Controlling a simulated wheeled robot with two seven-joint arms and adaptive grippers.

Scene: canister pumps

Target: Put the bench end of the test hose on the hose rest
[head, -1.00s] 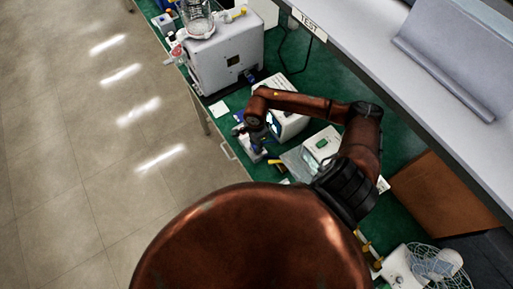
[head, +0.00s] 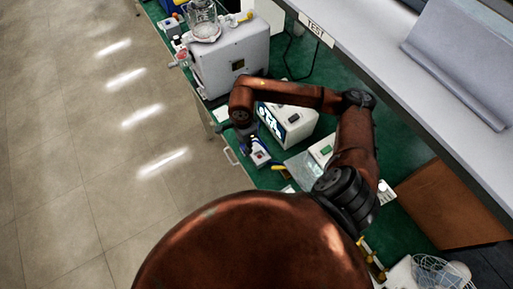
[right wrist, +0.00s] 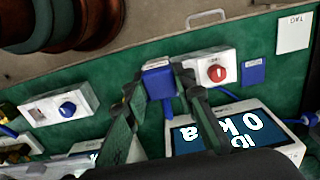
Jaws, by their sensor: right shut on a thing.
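My right gripper (head: 248,143) reaches down over the green bench mat near its front edge. In the right wrist view its two dark fingers (right wrist: 158,95) are shut on a blue piece of the test hose (right wrist: 168,108). A blue block (right wrist: 158,80) lies right at the fingertips; I cannot tell whether the hose end touches it or is above it. More blue hose (right wrist: 228,95) runs to the right toward the meter (right wrist: 240,135). I cannot make out the hose rest for certain. My left gripper is not in view.
A white box with a red knob (right wrist: 216,70) stands right beside the fingers. A white box with a blue knob (right wrist: 58,106) is at the left. The meter (head: 285,121) stands behind the gripper, and a large grey machine (head: 228,62) farther off. A shelf (head: 365,55) overhangs the bench.

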